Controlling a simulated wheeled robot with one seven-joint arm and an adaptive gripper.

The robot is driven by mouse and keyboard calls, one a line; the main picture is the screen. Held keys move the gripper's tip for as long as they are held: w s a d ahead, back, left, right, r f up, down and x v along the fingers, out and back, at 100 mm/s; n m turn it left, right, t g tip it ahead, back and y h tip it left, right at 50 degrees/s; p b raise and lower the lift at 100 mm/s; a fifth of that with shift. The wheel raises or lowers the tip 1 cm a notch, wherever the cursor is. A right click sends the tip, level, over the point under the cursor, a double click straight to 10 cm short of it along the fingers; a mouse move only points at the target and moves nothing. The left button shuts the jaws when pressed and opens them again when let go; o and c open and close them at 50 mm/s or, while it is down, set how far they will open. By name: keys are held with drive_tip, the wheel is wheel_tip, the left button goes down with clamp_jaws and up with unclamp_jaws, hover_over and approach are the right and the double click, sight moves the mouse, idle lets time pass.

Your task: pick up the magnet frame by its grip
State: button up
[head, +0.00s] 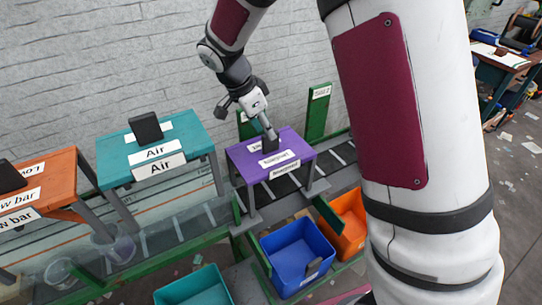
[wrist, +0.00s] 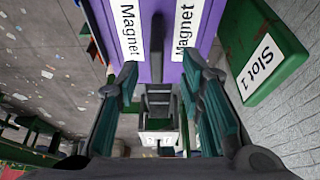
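The magnet frame (head: 239,157) is a purple, table-like frame with white labels, standing over the belt in the head view. In the wrist view its purple top (wrist: 159,70) carries two labels reading "Magnet". Its dark grip (head: 270,146) stands up from the top, and in the wrist view a dark upright piece (wrist: 158,35) shows between the labels. My gripper (head: 269,135) is directly above the frame, pointing down at the grip. In the wrist view my gripper (wrist: 160,78) has its fingers wide apart with nothing clamped between them. I cannot tell whether the fingertips touch the frame.
A teal frame labelled "Air" (head: 188,128) and an orange "Low bar" frame (head: 62,165) stand to the left. A green "Slot 1" post (wrist: 262,75) is close on the right in the wrist view. Blue (head: 268,247), orange (head: 345,215) and teal (head: 193,285) bins sit in front.

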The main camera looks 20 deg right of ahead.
sight(271, 151)
drive_tip(key=shift+a+p+x, duration=0.15)
drive_tip(key=shift+p+x, duration=0.15)
drive_tip(key=shift+x, duration=1.15)
drive_tip(key=shift+a+p+x, duration=0.15)
drive_tip(key=shift+p+x, duration=0.15)
drive_tip(key=shift+x, duration=1.15)
drive_tip(key=shift+s+f, duration=0.15)
drive_tip(key=shift+s, duration=0.05)
clamp_jaws()
